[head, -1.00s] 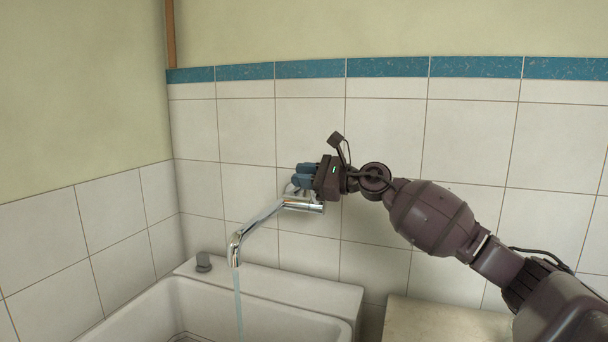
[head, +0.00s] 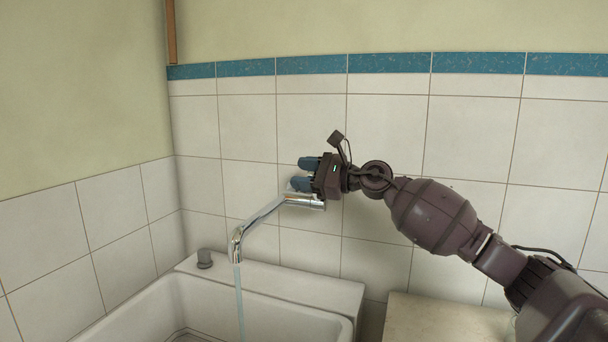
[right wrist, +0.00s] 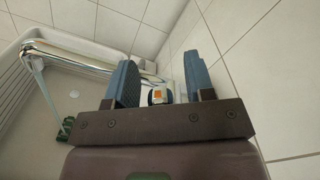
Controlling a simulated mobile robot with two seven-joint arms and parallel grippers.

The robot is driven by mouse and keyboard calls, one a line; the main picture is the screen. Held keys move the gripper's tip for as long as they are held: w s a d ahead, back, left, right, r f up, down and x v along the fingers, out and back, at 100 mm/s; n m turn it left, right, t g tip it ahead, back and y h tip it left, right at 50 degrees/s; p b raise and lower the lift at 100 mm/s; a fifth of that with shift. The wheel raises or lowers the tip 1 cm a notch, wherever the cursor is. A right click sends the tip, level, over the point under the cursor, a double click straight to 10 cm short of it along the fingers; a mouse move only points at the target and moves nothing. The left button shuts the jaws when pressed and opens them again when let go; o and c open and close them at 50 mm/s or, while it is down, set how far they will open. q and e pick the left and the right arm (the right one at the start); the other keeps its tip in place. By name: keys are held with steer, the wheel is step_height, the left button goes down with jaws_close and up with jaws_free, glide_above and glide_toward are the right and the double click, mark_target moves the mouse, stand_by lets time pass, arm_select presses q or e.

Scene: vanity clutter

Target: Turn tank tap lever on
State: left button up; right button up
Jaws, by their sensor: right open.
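The chrome tap (head: 262,218) is fixed to the tiled wall above the sink, and water runs from its spout. It also shows in the right wrist view (right wrist: 80,58). My right gripper (head: 300,174) is at the tap's body, just above it, with its blue fingers apart. In the right wrist view, a small chrome part with an orange mark (right wrist: 158,96), apparently the lever's end, lies between the open fingers (right wrist: 163,78). Whether either finger touches it cannot be told. In the head view the lever is mostly hidden by the gripper. My left gripper is not in view.
The white sink (head: 290,288) lies below the tap, with a grey stopper-like piece (head: 204,258) on its back ledge. A green object (right wrist: 65,129) shows in the right wrist view. A beige surface (head: 440,318) is right of the sink. Tiled walls stand close behind and left.

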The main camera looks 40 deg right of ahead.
steer(key=p+v, duration=0.1)
steer(key=v, duration=0.9)
steer(key=shift+s+d, duration=0.2)
steer(key=shift+s, duration=0.15)
stand_by(0.3)
